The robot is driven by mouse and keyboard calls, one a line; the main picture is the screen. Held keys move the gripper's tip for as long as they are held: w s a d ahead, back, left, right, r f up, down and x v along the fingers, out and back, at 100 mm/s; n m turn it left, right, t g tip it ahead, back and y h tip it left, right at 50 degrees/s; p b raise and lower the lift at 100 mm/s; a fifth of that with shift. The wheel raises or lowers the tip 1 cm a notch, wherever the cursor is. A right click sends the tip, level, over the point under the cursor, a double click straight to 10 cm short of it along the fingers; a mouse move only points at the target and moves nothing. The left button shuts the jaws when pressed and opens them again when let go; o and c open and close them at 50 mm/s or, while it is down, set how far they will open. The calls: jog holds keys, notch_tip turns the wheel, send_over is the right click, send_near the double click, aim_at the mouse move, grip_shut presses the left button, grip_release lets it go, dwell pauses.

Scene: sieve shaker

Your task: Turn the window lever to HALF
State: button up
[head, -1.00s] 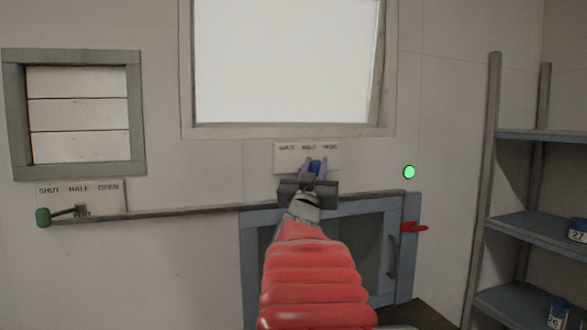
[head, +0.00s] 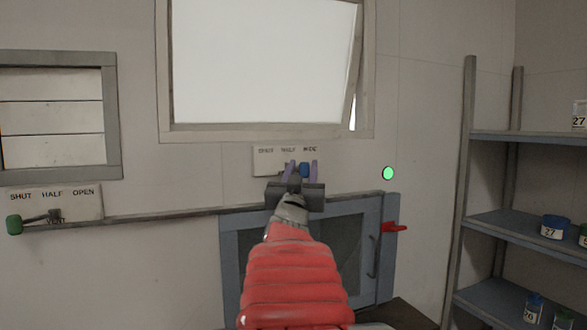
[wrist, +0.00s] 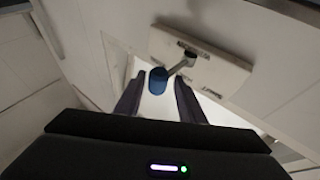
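The window lever has a blue knob (head: 304,171) and sits below the window, at the plate (head: 266,160) marked SHUT, HALF and WIDE. The knob is below the WIDE end, right of HALF. In the wrist view the knob (wrist: 158,80) hangs on a grey arm (wrist: 181,65) from the plate. My gripper (head: 302,170) is open, with its purple fingers on either side of the knob. The wrist view shows gaps between the knob and both fingers. The window (head: 262,62) stands ajar, with a bright gap at its lower right.
A vent (head: 54,115) with its own green-knobbed lever (head: 14,224) is at the left. Shelves (head: 510,137) with labelled containers stand at the right. A green disc (head: 388,173) is on the wall.

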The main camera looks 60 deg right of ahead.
jog(key=shift+o, duration=0.2)
jog(key=shift+w+d+f, duration=0.1)
jog(key=shift+w+f, duration=0.05)
jog(key=shift+f, duration=0.15)
